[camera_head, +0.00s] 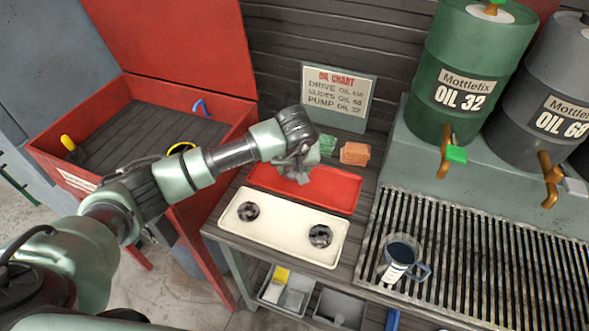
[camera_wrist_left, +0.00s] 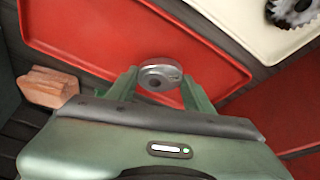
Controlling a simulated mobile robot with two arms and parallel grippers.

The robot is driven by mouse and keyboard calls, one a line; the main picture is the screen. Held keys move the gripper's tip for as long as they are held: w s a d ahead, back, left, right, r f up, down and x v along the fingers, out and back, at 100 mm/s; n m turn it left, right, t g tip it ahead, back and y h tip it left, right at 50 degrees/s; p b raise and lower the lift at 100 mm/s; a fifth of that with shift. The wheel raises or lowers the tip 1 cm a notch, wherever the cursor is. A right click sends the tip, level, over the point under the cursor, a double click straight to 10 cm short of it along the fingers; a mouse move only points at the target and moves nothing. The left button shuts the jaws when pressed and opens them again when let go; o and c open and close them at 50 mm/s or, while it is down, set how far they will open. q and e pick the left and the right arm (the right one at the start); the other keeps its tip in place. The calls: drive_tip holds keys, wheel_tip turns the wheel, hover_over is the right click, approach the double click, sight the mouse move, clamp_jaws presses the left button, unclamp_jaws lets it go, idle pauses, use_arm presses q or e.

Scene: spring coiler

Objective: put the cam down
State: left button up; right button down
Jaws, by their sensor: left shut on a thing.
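My left gripper (camera_wrist_left: 162,88) is shut on a round grey metal cam (camera_wrist_left: 160,70) with a dark hole, held between its green fingers in the left wrist view. In the head view the left gripper (camera_head: 298,172) is over the red tray (camera_head: 335,188). The cam is hard to make out there, hidden by the gripper. I cannot tell whether the cam touches the tray. The cream tray (camera_head: 285,233) in front holds two dark toothed round parts (camera_head: 320,235). My right gripper is not in view.
An orange block (camera_head: 355,153) and a green block (camera_head: 327,145) lie behind the red tray, below an oil chart (camera_head: 338,97). A metal grate (camera_head: 470,250) with a jug (camera_head: 400,258) is on the right, below oil drums (camera_head: 468,65). A red tool cabinet (camera_head: 200,215) stands left.

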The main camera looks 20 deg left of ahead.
use_arm(q)
drive_tip(key=shift+f, duration=0.55)
drive_tip(key=shift+f, duration=0.15)
drive_tip(key=o, duration=1.6)
drive_tip(key=shift+r, duration=0.45)
drive_tip(key=b+v, duration=0.1)
drive_tip(key=v, duration=1)
drive_tip(key=shift+s+r, duration=0.15)
drive_tip(key=shift+s, duration=0.05)
